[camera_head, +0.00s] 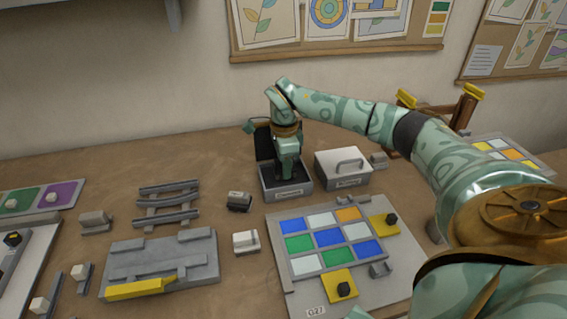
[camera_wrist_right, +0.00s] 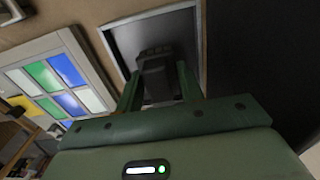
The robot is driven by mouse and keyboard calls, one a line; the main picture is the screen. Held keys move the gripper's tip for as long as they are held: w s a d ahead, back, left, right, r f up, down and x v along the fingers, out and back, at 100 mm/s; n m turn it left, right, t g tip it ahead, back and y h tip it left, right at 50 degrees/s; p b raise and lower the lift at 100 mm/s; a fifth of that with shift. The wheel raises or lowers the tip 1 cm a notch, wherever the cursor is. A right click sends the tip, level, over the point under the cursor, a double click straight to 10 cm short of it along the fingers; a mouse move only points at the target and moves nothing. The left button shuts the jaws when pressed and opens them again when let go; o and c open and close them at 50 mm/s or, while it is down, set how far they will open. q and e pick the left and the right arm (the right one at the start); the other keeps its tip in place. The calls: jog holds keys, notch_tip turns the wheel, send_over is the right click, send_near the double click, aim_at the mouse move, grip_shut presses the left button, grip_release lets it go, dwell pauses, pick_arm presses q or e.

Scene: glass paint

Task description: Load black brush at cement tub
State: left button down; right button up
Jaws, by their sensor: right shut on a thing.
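The cement tub (camera_head: 287,192) is a grey box in the middle back of the table in the head view, with its dark lid (camera_head: 263,143) standing open. My right gripper (camera_head: 288,168) points down into the tub's opening. It is shut on the black brush (camera_wrist_right: 155,72), which shows between the two green fingers in the right wrist view. In that view the tub's pale rim (camera_wrist_right: 112,48) surrounds a dark interior, with the brush over it. The brush's lower end is hidden, so I cannot tell whether it touches the cement. My left gripper is not in view.
A panel of coloured glass (camera_head: 410,262) lies in front. A black-topped block (camera_head: 239,201) and a white-topped block (camera_head: 246,241) sit to the left, near a grey rack (camera_head: 168,205).

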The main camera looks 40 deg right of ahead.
jog(key=shift+f, duration=0.45)
dwell(0.9)
jog(key=shift+f, duration=0.1)
dwell(1.5)
notch_tip(320, 180, up, 7)
jog(key=p, duration=0.7)
jog(key=shift+n, duration=0.3)
dwell(0.6)
